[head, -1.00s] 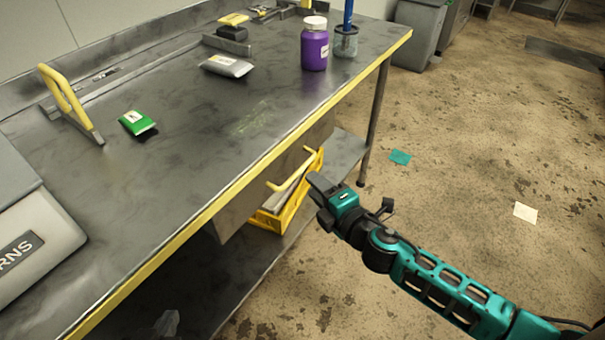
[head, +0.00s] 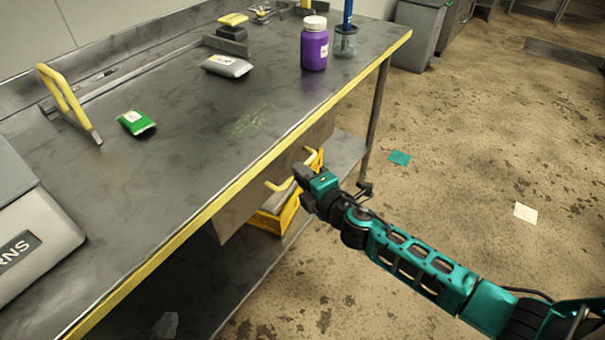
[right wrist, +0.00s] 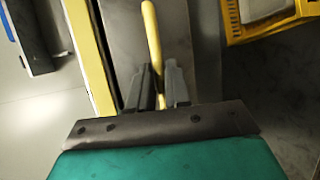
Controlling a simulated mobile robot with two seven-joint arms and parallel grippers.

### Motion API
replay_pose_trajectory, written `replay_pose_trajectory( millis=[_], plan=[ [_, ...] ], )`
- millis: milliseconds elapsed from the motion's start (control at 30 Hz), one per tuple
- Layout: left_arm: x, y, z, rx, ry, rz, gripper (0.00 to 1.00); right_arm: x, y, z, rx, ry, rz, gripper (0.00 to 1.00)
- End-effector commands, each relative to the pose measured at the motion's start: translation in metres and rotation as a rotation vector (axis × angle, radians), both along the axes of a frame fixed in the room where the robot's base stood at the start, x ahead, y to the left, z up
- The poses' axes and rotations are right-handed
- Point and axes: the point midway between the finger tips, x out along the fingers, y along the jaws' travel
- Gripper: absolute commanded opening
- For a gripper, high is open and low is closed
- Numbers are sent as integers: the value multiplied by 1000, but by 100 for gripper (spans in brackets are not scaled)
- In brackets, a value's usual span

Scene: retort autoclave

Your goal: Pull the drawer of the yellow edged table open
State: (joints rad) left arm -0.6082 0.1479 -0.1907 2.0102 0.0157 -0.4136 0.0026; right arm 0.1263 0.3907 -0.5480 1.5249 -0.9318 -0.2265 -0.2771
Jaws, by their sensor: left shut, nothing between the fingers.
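The yellow edged table (head: 215,130) has a grey drawer (head: 243,209) under its front edge. The drawer has a yellow handle (head: 277,186), and its front looks close under the table. My right gripper (head: 298,177) is at the handle, partly covering it. In the right wrist view, the handle (right wrist: 151,35) runs down between the two fingers (right wrist: 158,78), which stand apart on either side of it; I cannot see a firm grip. My left gripper (head: 166,324) shows only as a small grey tip at the bottom edge, shut and empty, away from the drawer.
A yellow crate (head: 268,224) sits on the lower shelf (head: 345,150) behind my right gripper. A purple jar (head: 314,48), a green packet (head: 135,122) and a grey pouch (head: 227,66) are on the tabletop. The floor to the right is mostly clear.

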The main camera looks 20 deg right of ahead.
Motion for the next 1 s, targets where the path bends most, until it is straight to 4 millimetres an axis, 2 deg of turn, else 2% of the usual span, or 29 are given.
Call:
replay_pose_trajectory(
  millis=[33, 167, 1000],
  plan=[
    [0, 0, 0, 1, -1, -1, 0, 0, 0, 0, 0, 0, 0, 13],
    [0, 0, 0, 0, -1, -1, 0, 0, 0, 0, 0, 0, 0, 0],
    [1, 0, 1, 0, -3, -1, 0, -6, -5, -1, -2, 3, -1, 0]
  ],
)
